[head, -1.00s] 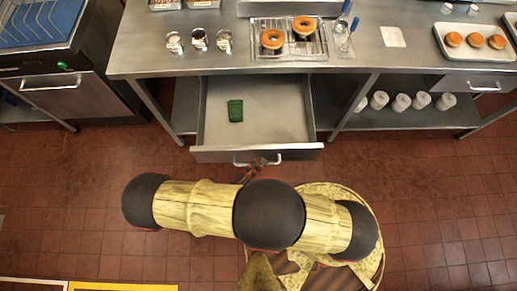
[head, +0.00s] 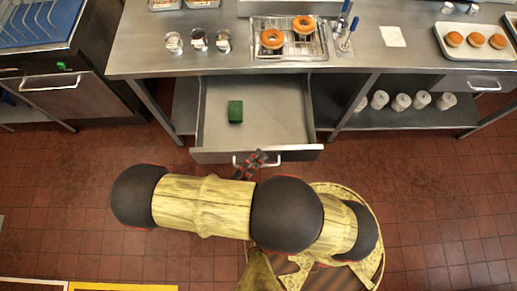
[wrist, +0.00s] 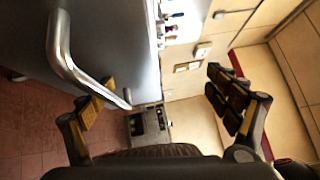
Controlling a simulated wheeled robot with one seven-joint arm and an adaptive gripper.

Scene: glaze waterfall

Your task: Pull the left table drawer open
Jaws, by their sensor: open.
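The left table drawer (head: 290,110) stands pulled out from under the steel table, with a green block (head: 235,111) lying inside. Its bar handle (head: 283,157) is on the drawer front, partly hidden by my gripper. My gripper (head: 262,156) is at the handle in the head view. In the wrist view, my gripper (wrist: 160,105) has its two fingers spread wide apart with nothing between them. The silver handle (wrist: 68,55) shows at the left there, beside the left finger and outside the gap. Whether they touch I cannot tell.
The steel table (head: 145,50) carries a rack (head: 285,50) with two doughnuts, metal cups and a tray (head: 470,55) of buns. A closed right drawer (head: 460,82) is under it. A shelf (head: 410,117) holds white cups. The tiled floor (head: 430,200) is clear at right.

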